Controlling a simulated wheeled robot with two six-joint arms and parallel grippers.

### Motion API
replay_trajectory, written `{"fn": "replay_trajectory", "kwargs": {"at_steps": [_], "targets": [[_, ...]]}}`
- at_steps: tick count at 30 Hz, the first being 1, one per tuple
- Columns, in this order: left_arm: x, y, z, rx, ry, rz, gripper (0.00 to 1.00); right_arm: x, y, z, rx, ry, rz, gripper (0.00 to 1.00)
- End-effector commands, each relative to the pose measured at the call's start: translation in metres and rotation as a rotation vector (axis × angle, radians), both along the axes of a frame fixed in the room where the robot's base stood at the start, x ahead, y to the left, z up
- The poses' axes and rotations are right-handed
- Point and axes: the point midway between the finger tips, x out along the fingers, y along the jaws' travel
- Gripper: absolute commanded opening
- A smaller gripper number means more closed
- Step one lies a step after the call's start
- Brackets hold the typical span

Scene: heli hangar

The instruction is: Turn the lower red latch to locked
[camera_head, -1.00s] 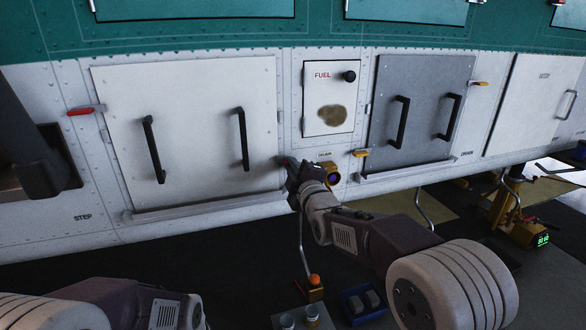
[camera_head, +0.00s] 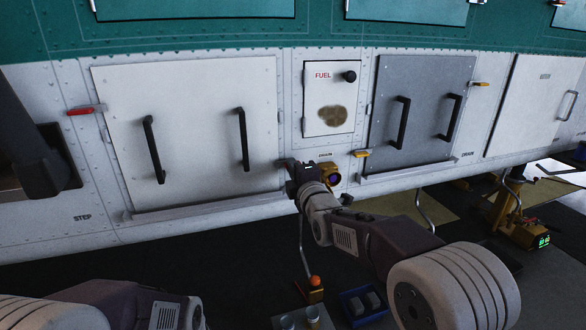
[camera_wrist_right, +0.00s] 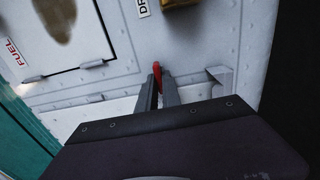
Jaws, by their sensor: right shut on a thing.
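The lower red latch sits by the lower right edge of the large white panel (camera_head: 190,130). In the head view my right gripper (camera_head: 287,164) covers it. In the right wrist view the red latch (camera_wrist_right: 157,69) shows as a small red piece between the fingertips of my right gripper (camera_wrist_right: 161,88), which is shut on it. Most of the latch is hidden by the fingers, so its exact angle is hard to tell. An upper red latch (camera_head: 81,111) lies near level at the panel's left edge. My left gripper is out of view.
A brass drain fitting (camera_head: 329,172) is close right of my right gripper. A yellow latch (camera_head: 361,154) and the grey panel (camera_head: 420,110) are farther right. A ledge (camera_head: 200,204) runs below the white panel. Cups and a blue bin (camera_head: 362,303) stand below.

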Motion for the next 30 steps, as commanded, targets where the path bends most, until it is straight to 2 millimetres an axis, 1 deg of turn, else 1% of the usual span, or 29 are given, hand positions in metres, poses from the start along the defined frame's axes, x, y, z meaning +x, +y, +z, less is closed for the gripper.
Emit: {"fn": "replay_trajectory", "kwargs": {"at_steps": [6,7,8,9,17,20,23,30], "targets": [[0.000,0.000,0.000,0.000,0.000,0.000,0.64,0.000,0.000,0.000,0.000,0.000,0.000,0.00],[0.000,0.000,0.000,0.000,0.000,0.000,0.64,0.000,0.000,0.000,0.000,0.000,0.000,0.11],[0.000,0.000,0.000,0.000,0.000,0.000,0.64,0.000,0.000,0.000,0.000,0.000,0.000,0.20],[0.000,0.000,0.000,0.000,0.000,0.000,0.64,0.000,0.000,0.000,0.000,0.000,0.000,0.31],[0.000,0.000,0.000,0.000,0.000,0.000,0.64,0.000,0.000,0.000,0.001,0.000,0.000,0.31],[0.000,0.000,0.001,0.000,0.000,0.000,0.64,-0.003,-0.001,0.001,0.001,0.000,0.000,0.31],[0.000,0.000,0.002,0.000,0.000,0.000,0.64,-0.014,-0.005,0.001,0.001,0.001,0.000,0.31],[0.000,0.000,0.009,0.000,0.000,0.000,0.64,-0.060,-0.020,0.002,0.001,0.000,0.000,0.31]]}}
